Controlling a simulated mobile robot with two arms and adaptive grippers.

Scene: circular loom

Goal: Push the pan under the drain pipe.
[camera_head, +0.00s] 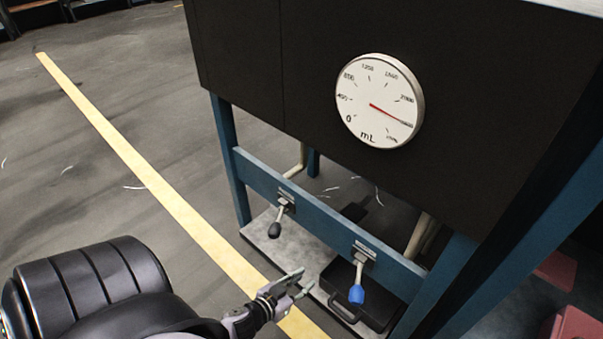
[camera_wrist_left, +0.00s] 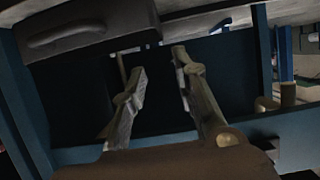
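A black pan (camera_head: 378,295) lies low under the dark machine in the head view, partly hidden by a blue-tipped lever and the frame. A dark piece with a raised handle, which looks like the pan (camera_wrist_left: 80,38), fills the upper left of the left wrist view. A beige drain pipe (camera_head: 418,236) comes down behind the blue crossbar; its lower end is hidden. A second beige pipe (camera_head: 302,160) is further left. My left gripper (camera_head: 304,281) is open and empty, to the left of the pan. My right gripper is not in view.
A lever with a black knob (camera_head: 276,228) and one with a blue knob (camera_head: 356,293) hang from the blue crossbar (camera_head: 320,222). A round mL gauge (camera_head: 380,101) is on the machine. Red blocks (camera_head: 570,328) stand at right. The floor left of the yellow line (camera_head: 150,175) is clear.

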